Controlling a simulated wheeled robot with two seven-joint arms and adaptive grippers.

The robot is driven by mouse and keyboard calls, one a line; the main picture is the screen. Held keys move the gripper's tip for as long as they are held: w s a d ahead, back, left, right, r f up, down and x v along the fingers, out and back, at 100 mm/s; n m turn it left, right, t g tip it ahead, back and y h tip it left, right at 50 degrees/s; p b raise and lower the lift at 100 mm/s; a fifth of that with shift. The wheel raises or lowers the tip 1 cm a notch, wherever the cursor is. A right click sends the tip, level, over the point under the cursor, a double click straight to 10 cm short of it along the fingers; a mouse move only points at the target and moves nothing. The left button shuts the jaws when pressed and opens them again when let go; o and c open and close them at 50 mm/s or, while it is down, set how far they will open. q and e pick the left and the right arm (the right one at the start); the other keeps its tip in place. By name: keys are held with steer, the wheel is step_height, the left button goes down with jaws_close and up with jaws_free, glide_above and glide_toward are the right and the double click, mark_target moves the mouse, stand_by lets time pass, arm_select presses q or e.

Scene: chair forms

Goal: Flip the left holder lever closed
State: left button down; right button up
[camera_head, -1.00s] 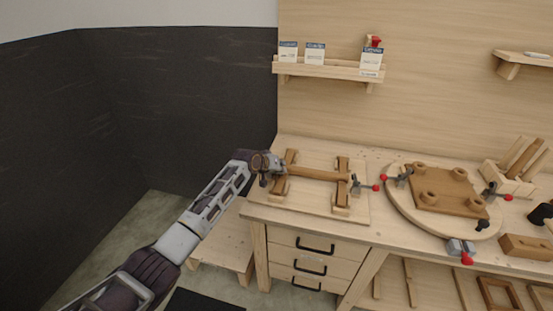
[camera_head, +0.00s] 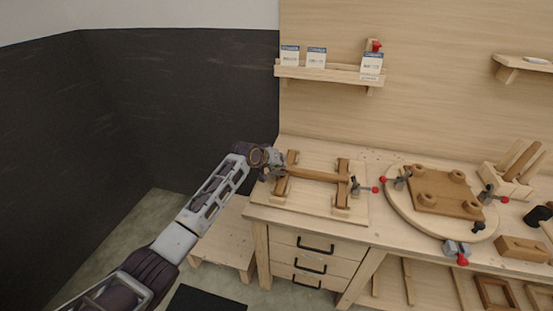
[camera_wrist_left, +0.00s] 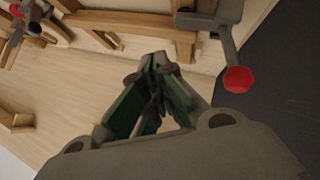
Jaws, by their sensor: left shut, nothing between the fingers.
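The left holder lever (camera_wrist_left: 229,48) shows in the left wrist view as a grey arm with a red knob (camera_wrist_left: 238,79), hanging out past the board's edge from its grey clamp (camera_wrist_left: 208,17). In the head view my gripper and wrist mostly hide this clamp. My left gripper (camera_head: 274,168) is at the left end of the wooden frame (camera_head: 318,174). Its green-padded fingers (camera_wrist_left: 157,62) are shut with nothing between them, to the left of the red knob in the wrist view and apart from it. My right gripper is not in view.
The right holder lever with a red knob (camera_head: 375,190) points right from the frame. A round board (camera_head: 400,213) with a brown panel (camera_head: 440,190) and more red-knobbed clamps lies to the right. A card shelf (camera_head: 325,74) hangs above. Free bench surface lies in front of the frame.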

arm_select(q)
steer(key=s+a+r+b, duration=0.1)
steer(key=s+a+r, duration=0.1)
steer(key=s+r, duration=0.3)
steer(key=shift+r, duration=0.3)
stand_by(0.4)
steer(key=shift+s, duration=0.1)
stand_by(0.4)
